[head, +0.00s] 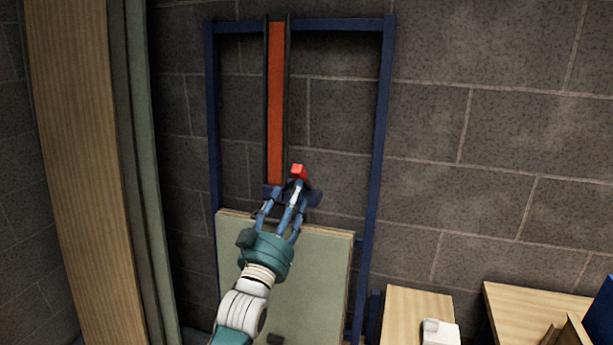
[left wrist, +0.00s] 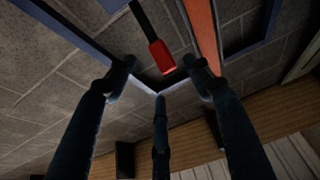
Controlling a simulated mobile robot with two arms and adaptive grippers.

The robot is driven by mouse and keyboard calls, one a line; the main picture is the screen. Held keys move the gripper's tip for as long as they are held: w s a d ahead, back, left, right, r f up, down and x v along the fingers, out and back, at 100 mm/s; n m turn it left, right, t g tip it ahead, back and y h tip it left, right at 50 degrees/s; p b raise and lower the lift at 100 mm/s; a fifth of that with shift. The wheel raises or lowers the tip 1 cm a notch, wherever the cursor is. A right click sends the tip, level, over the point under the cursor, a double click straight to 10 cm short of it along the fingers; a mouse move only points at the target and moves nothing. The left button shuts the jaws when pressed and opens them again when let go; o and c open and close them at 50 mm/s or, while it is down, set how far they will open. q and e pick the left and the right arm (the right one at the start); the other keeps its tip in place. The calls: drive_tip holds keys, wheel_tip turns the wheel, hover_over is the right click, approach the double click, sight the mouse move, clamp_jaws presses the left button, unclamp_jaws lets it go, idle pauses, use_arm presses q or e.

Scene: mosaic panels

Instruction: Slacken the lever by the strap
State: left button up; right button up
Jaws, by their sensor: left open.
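The lever shows as a red grip (head: 298,171) near the lower end of the strap in the head view. The left wrist view shows its red end (left wrist: 161,57) on a dark bar. The orange-red strap (head: 276,100) runs vertically between dark rails, and also shows in the left wrist view (left wrist: 203,35). My left gripper (head: 283,198) is open, just below the red grip. In the left wrist view its spread fingers (left wrist: 158,75) surround the space below the red end, with nothing visibly held. My fingers partly hide the lever's base. My right gripper is not seen.
A blue upright frame (head: 382,120) stands against the block wall. A grey-green panel (head: 325,270) leans at its lower part. Tall boards (head: 80,150) stand at the left. Wooden boards (head: 405,300) lie low at the right. Wall space right of the frame is clear.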

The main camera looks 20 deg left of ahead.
sight(302, 172)
use_arm(q)
drive_tip(key=p+x, duration=0.1)
drive_tip(key=x, duration=0.7)
drive_tip(key=shift+w, duration=0.4)
drive_tip(key=shift+r, duration=0.1)
clamp_jaws()
